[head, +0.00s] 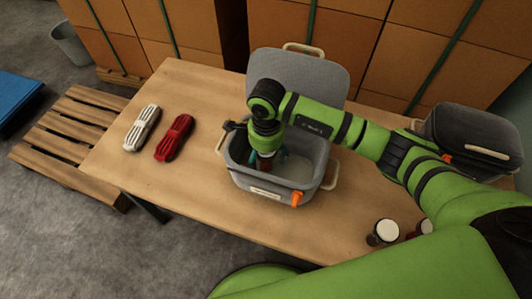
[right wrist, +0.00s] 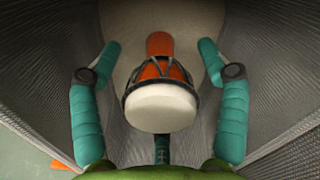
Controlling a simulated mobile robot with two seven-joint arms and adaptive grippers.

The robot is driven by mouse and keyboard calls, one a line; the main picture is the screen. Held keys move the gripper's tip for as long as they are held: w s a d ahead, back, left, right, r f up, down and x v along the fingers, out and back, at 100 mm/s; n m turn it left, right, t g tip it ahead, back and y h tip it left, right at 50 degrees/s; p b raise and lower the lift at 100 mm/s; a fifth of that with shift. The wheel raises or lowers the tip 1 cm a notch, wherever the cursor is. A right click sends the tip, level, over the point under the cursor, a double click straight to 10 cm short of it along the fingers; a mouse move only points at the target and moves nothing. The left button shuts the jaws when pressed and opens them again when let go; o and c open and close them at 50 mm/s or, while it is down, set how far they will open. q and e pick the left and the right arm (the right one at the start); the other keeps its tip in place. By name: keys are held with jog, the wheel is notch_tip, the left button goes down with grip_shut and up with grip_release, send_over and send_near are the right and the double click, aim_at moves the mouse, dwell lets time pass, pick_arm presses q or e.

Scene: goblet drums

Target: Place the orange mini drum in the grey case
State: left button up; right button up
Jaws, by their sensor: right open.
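The open grey case (head: 318,184) stands on the table with its lid (head: 300,75) raised behind it. My right gripper (head: 266,160) is down inside the case, pointing downward. In the right wrist view the orange mini drum (right wrist: 173,72), with a white head and dark cords, lies inside the case. My right gripper (right wrist: 160,52) is open there, with teal fingers on either side of the drum and visible gaps between them and it. In the head view the drum is mostly hidden by the gripper. My left gripper is not in view.
White (head: 142,128) and red (head: 174,138) rope bundles lie on the table (head: 205,95) at left. A dark closed case (head: 455,130) stands at right. A white-topped drum (head: 383,232) stands near the front right edge, with another partly hidden beside it. Cardboard boxes stand behind.

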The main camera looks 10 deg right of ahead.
jog(key=shift+r, duration=0.2)
notch_tip(320, 180, up, 11)
jog(key=shift+f, duration=0.15)
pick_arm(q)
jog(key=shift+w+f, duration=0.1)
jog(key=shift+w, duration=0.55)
pick_arm(e)
jog(key=shift+r, duration=0.65)
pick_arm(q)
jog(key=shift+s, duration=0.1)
